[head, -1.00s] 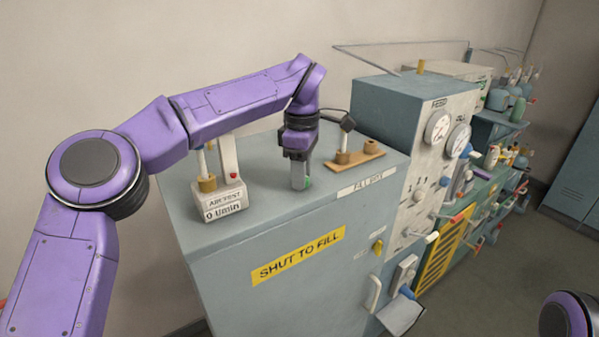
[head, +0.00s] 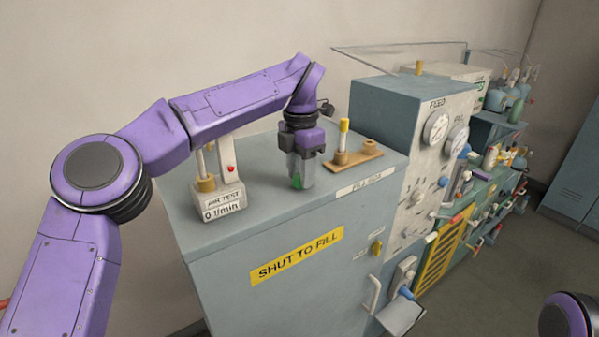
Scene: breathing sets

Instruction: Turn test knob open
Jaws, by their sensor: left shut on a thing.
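My left gripper (head: 298,184) points straight down at the top of the grey cabinet (head: 225,265). It is shut on a small green thing (head: 296,181), probably the test knob, which shows only partly between the fingers. The fingers hide most of it, so I cannot tell how far it is turned. To the left stands a pale air test unit (head: 224,205) with a label reading "0 l/min", a red dot and an upright tube. My right gripper is not in view.
A wooden holder (head: 365,157) with a yellow-topped upright piece (head: 343,138) stands right of my gripper. A gauge panel (head: 420,195) rises at the cabinet's right. A yellow sign (head: 297,255) reads "SHUT TO FILL". Open floor lies at the right.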

